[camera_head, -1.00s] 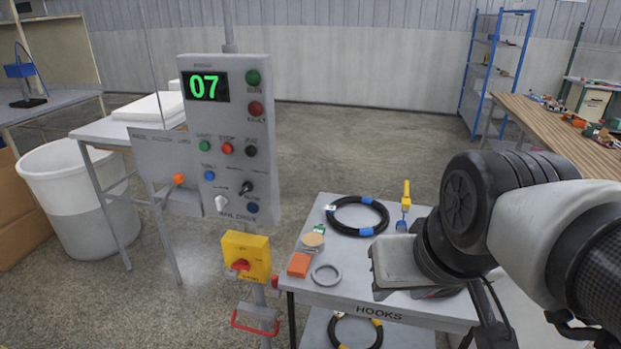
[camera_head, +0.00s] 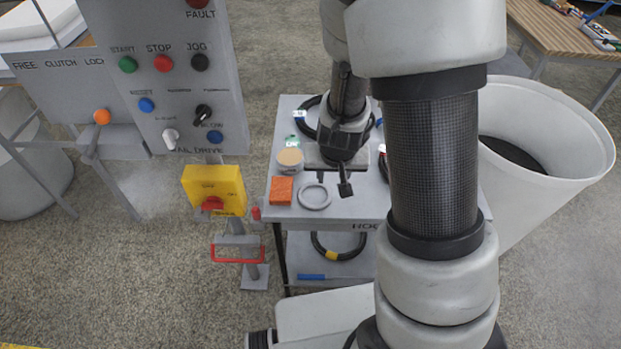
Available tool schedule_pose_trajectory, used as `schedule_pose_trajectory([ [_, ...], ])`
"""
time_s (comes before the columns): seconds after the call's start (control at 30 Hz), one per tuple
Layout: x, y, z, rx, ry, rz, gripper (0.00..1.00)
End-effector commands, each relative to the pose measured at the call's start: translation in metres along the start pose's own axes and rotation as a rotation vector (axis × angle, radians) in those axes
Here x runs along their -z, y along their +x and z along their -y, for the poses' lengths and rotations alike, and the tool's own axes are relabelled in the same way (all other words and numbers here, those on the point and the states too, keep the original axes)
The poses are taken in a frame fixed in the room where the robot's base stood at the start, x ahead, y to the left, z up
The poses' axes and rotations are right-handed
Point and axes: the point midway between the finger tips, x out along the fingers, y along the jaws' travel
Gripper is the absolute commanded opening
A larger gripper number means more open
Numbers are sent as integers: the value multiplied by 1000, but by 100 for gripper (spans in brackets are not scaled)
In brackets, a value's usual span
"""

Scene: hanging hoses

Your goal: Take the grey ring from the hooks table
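The grey ring (camera_head: 302,203) lies flat near the front of the hooks table (camera_head: 335,209), just right of an orange block (camera_head: 282,190). My gripper (camera_head: 344,188) points down over the table, to the right of the ring and apart from it in the picture. A dark finger end shows below the gripper body; the other finger is not clear, so its opening cannot be told. The ring looks whole and uncovered. My arm hides the right part of the table and some of its front label.
A tan round disc (camera_head: 289,161) sits behind the orange block. A black hose coil (camera_head: 307,117) lies at the back, partly hidden by my gripper. A yellow switch box (camera_head: 214,190) and control panel (camera_head: 184,100) stand left. A white bin (camera_head: 560,170) stands right.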

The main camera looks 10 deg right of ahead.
Motion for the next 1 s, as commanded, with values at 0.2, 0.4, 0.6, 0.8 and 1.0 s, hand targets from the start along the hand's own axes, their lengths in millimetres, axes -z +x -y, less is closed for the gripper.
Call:
schedule_pose_trajectory([
  [0.2,-2,53,-1,-1,3,4,34],
  [0.4,-1,88,0,1,2,2,34],
  [0.6,0,102,0,2,1,1,34],
  [0.8,-2,127,1,1,1,4,34],
  [1.0,-1,150,2,2,1,2,34],
])
